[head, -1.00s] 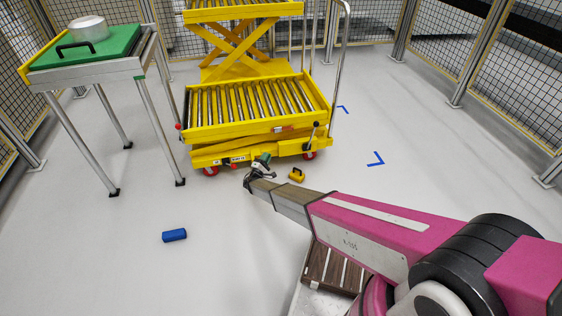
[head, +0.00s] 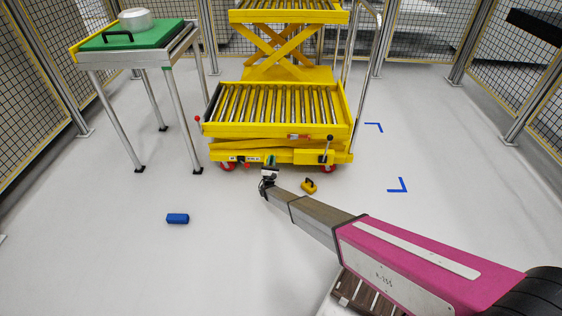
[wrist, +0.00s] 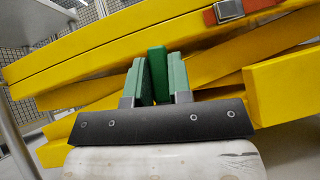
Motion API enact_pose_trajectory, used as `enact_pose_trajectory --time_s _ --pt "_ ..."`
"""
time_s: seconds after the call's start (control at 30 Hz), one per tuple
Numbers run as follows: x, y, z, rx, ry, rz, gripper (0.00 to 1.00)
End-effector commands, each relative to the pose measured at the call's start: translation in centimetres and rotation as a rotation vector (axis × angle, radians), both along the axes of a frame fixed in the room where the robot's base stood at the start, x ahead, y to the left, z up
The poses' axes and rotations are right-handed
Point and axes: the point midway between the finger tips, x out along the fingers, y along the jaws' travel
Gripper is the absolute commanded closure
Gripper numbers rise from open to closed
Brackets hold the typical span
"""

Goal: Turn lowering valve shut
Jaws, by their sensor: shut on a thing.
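My gripper (head: 269,172) is at the low front edge of the yellow roller lift cart (head: 280,130). In the wrist view its two green fingers (wrist: 158,88) are shut on a darker green upright piece (wrist: 157,62), which looks like the lowering valve's handle. The piece sticks up a little past the fingertips. Its base and any joint with the cart are hidden by the fingers. Yellow cart beams fill the space behind it. In the head view the held piece is too small to make out clearly.
A black-knobbed lever (head: 328,148) stands at the cart's front right. A yellow block-like object (head: 309,186) lies on the floor right of my gripper, and a blue block (head: 178,218) lies to the left. A green-topped table (head: 135,40) stands left of the cart.

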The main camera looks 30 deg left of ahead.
Motion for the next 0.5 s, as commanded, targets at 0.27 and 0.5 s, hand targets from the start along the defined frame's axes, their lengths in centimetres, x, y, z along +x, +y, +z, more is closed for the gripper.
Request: enact_pose_trajectory --time_s 0.27,0.5 --pt "-1.0 0.6 -0.1 -0.116 -0.066 -0.002 1.00" --pt "-1.3 0.8 -0.1 -0.155 -0.089 -0.002 1.00"
